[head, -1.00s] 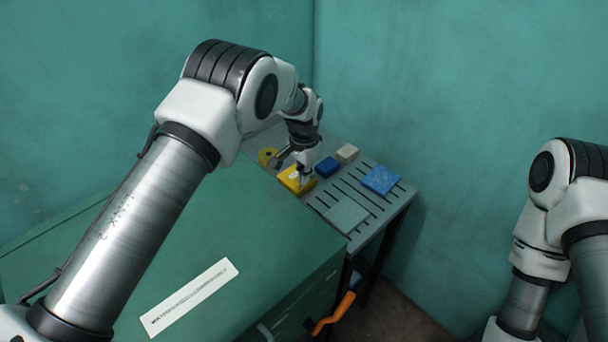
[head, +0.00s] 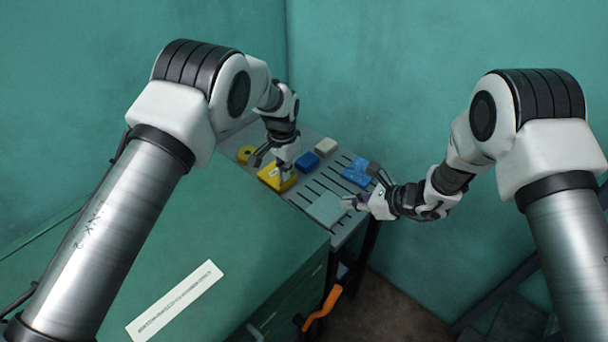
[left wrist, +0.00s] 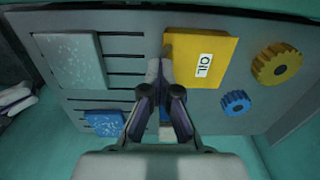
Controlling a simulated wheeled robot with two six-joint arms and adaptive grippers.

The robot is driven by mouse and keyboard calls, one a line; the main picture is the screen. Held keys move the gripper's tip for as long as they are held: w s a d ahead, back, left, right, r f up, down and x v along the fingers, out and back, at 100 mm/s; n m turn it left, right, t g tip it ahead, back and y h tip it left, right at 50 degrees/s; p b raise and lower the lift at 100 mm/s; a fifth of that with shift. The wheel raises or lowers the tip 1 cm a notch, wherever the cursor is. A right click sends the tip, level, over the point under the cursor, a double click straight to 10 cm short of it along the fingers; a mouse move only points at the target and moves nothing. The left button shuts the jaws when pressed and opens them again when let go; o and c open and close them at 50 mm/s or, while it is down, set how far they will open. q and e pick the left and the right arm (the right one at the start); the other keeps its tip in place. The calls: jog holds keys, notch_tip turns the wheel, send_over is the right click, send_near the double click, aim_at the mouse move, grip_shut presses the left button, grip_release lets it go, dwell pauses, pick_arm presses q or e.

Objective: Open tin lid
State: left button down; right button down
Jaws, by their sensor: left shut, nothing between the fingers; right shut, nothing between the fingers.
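The yellow tin (head: 271,181) lies on the grey slotted bench. In the left wrist view the tin (left wrist: 226,48) shows a white "OIL" label, and its lid looks closed. My left gripper (head: 285,179) is shut and empty at the right side of the tin. In the left wrist view its fingertips (left wrist: 160,66) are together beside the tin's left edge; I cannot tell whether they touch it. My right gripper (head: 349,203) is shut and empty over the right side of the bench, near the pale green pad (head: 326,210), away from the tin.
A speckled blue pad (head: 355,174) lies to the right. A small blue gear (left wrist: 235,102) shows in the wrist view. A green cabinet (head: 235,240) stands in front.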

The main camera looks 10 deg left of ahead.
pick_arm(q)
jog(key=shift+s+f, duration=0.1)
jog(key=shift+f, duration=0.1)
pick_arm(e)
jog(key=shift+m+t+y, duration=0.4)
jog(key=shift+t+y, duration=0.2)
jog(key=shift+t, duration=0.1)
jog(key=w+a+r, duration=0.1)
jog(key=w+r, duration=0.1)
jog(key=w, duration=0.1)
jog(key=shift+a+r, duration=0.4)
jog(key=x, duration=0.9)
jog(key=shift+s+a+f, duration=0.1)
jog(key=shift+f, duration=0.1)
jog(key=a, duration=0.1)
jog(key=w+a, duration=0.1)
jog(key=a, duration=0.1)
jog(key=shift+w+a+r, duration=0.2)
jog(key=shift+w+r, duration=0.05)
jog(key=shift+r, duration=0.1)
jog(key=shift+w+a, duration=0.15)
jog(key=shift+a, duration=0.05)
jog(key=shift+r, duration=0.15)
